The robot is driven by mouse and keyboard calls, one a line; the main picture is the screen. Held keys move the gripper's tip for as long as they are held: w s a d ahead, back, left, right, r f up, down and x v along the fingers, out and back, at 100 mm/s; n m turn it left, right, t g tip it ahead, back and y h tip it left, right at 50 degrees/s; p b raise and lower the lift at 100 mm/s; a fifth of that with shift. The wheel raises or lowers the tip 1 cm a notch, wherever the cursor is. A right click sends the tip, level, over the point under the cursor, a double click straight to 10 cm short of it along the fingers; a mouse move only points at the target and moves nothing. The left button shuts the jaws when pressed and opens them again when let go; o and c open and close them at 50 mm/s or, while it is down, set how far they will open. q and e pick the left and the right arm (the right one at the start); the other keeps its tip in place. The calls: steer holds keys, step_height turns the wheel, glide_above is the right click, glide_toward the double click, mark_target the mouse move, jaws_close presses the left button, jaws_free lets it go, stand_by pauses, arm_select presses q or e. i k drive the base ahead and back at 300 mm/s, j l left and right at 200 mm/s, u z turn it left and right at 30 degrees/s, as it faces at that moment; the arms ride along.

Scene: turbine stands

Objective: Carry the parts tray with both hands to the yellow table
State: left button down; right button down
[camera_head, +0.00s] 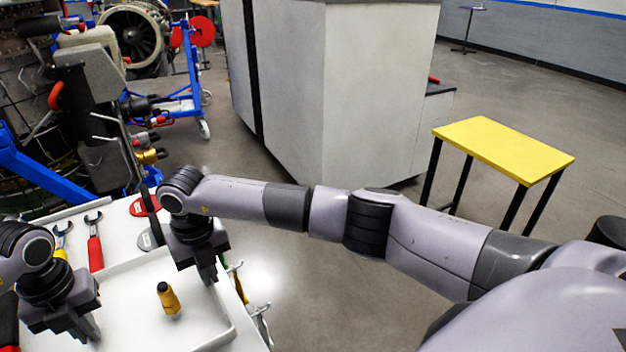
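The white parts tray (135,283) lies on a white work surface at the lower left, with a raised rim. A yellow part with a dark top (168,298) stands inside it. My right gripper (208,274) points down at the tray's far right side, its fingers close to the rim. My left gripper (90,328) points down at the tray's left side. The fingers are seen edge-on, so their opening and any hold on the rim cannot be told. The yellow table (503,148) stands at the right on black legs, its top bare.
Wrenches, one with a red handle (95,252), lie left of the tray. A large grey cabinet (340,90) stands between the work surface and the yellow table. A blue turbine stand (190,75) is at the back left. Open floor lies around the yellow table.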

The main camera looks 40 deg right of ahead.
mark_target(502, 143)
steer(key=u, duration=2.8)
steer(key=k+l+u, duration=0.1)
steer(key=k+u, duration=1)
steer(key=i, duration=0.1)
